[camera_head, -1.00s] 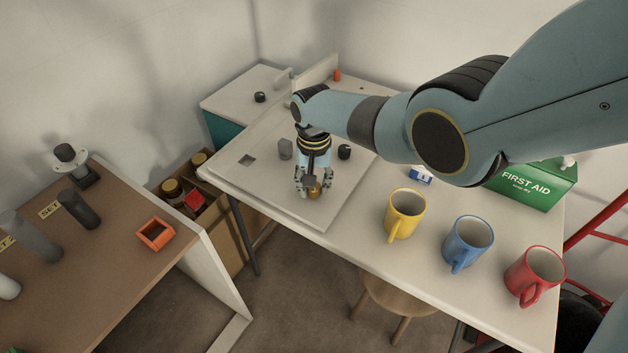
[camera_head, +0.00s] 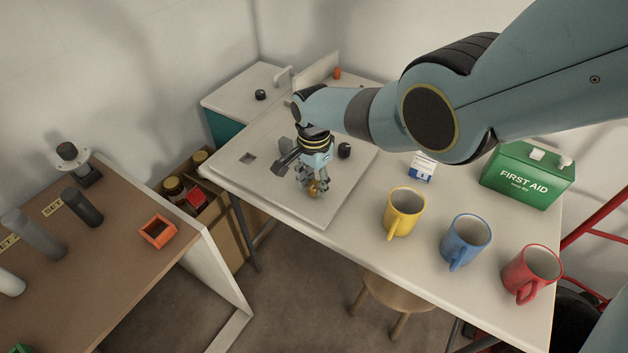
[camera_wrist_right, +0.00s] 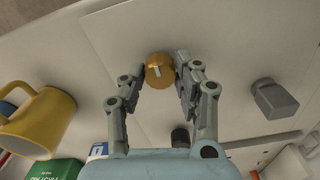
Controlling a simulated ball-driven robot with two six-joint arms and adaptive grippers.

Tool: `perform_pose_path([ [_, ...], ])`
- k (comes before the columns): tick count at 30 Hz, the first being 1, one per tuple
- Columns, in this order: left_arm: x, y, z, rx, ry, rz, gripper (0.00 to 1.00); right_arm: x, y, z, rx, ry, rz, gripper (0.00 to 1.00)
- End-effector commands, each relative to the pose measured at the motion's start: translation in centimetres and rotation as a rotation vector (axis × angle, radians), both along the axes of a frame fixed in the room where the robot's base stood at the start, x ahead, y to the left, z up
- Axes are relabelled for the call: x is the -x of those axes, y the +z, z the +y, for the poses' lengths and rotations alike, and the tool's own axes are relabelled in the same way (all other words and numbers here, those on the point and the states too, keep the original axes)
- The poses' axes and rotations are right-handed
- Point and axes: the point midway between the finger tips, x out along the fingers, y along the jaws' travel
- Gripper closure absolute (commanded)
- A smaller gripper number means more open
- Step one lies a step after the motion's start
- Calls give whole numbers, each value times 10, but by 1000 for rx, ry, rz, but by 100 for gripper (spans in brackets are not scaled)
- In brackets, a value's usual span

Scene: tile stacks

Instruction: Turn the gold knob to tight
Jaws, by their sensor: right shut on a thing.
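The gold knob (camera_head: 313,189) sits on the pale panel (camera_head: 335,205) on the white table. It also shows in the right wrist view as a round gold top (camera_wrist_right: 159,71) with a short pale mark on it. My right gripper (camera_head: 312,186) points down over the knob and is shut on it. In the right wrist view its fingers (camera_wrist_right: 160,78) stand on either side of the knob. My left gripper is not in view.
A grey block (camera_head: 286,145) and a black knob (camera_head: 344,150) stand on the panel near my gripper. A yellow mug (camera_head: 404,213), a blue mug (camera_head: 466,241) and a red mug (camera_head: 532,273) line the table's front right. A first aid box (camera_head: 528,176) stands behind.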

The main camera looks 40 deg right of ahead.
Motion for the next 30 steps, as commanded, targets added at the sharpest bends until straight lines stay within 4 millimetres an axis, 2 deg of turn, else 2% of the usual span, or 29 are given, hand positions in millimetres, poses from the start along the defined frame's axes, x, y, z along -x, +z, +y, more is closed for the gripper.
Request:
perform_pose_path([
  [1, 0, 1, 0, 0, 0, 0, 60, -5, 4, -1, 2, -9, -10, 100],
  [17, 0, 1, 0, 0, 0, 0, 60, -5, 4, -1, 2, -30, -11, 100],
  [18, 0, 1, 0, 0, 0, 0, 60, -5, 4, -1, 2, -30, -11, 63],
  [21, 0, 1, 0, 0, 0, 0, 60, -4, 3, -1, 2, -30, -8, 50],
  [23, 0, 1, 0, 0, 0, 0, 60, -3, 3, -1, 2, -29, -7, 45],
  [30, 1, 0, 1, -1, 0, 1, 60, -2, 1, 0, 0, -29, -4, 45],
])
